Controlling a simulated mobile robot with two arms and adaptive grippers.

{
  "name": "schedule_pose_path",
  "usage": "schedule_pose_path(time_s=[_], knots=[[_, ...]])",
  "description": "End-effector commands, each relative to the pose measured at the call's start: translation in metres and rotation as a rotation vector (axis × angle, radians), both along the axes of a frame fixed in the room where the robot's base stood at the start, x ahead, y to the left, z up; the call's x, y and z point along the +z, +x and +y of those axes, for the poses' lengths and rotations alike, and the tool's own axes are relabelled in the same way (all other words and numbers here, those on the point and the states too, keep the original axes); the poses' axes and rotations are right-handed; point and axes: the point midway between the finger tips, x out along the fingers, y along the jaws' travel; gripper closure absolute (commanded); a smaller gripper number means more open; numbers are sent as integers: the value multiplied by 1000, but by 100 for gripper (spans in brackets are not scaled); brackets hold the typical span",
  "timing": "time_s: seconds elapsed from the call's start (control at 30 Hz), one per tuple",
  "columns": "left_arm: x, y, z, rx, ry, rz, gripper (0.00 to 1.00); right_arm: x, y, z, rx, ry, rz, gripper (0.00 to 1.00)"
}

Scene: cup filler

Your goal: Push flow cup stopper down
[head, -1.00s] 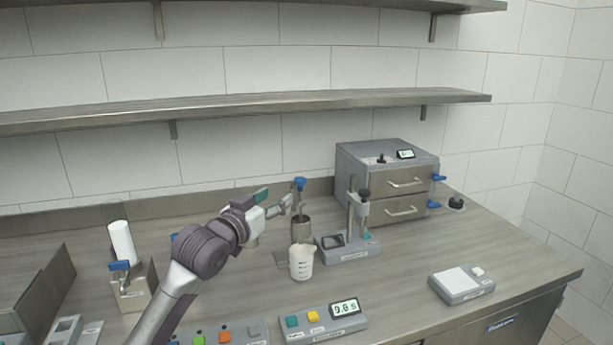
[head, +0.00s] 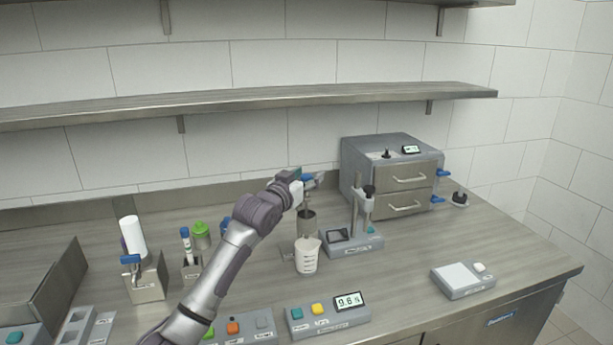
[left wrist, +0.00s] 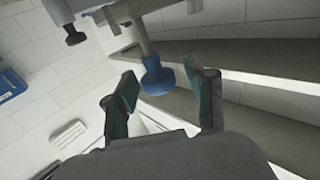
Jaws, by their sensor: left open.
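The flow cup (head: 307,221) is a grey metal cylinder near the middle of the bench. The stopper is a grey rod with a blue knob (left wrist: 158,77). In the head view the knob is mostly hidden by my left gripper (head: 313,181), which is above the cup. In the left wrist view, my left gripper (left wrist: 164,98) is open, with its two green-padded fingers on either side of the blue knob and apart from it. A white measuring beaker (head: 307,257) stands just in front of and below the cup. My right gripper is not in view.
A timer box (head: 328,315) with a display is at the front. A small stand (head: 354,241) is close to the right of the beaker. A grey two-drawer unit (head: 392,180) stands behind it. A shelf (head: 300,99) runs along the wall above.

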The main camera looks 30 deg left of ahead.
Motion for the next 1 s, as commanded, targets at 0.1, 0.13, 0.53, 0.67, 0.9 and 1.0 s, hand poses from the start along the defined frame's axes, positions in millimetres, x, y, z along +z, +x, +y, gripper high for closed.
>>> schedule_pose_path(time_s=[0.1, 0.13, 0.53, 0.67, 0.9, 1.0], knots=[[0, 0, 0, 0, 0, 0, 50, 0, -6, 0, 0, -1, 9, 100], [0, 0, 0, 0, 0, 0, 55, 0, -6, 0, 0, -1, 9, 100], [0, 0, 0, 0, 0, 0, 100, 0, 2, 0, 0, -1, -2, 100], [-1, 0, 0, 0, 0, 1, 100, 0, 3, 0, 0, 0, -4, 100], [-31, 0, 0, -1, 0, 3, 100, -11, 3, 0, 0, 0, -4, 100], [-32, 0, 0, -1, 0, 1, 100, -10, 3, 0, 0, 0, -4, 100]])
